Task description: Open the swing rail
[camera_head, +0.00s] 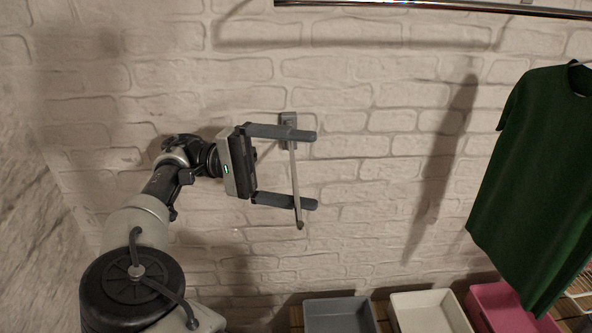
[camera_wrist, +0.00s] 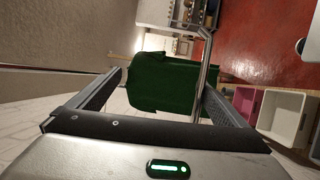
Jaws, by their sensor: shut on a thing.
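The swing rail (camera_head: 294,175) is a thin metal bar that runs down from a small grey wall bracket (camera_head: 288,119) in the head view, slightly slanted. My gripper (camera_head: 316,170) is at the rail, its two fingers spaced well apart. The upper finger crosses in front of the bracket end. The lower finger crosses the bar near its lower tip. In the wrist view the bar (camera_wrist: 203,65) passes along the inner side of the right finger. The left finger looks apart from it there. The exact contact is hard to see.
A green shirt (camera_head: 530,180) hangs at the right from a hanger. A metal rod (camera_head: 440,8) crosses the top. Grey (camera_head: 340,318), white (camera_head: 430,313) and pink (camera_head: 510,305) bins stand below. The brick wall is close behind my gripper.

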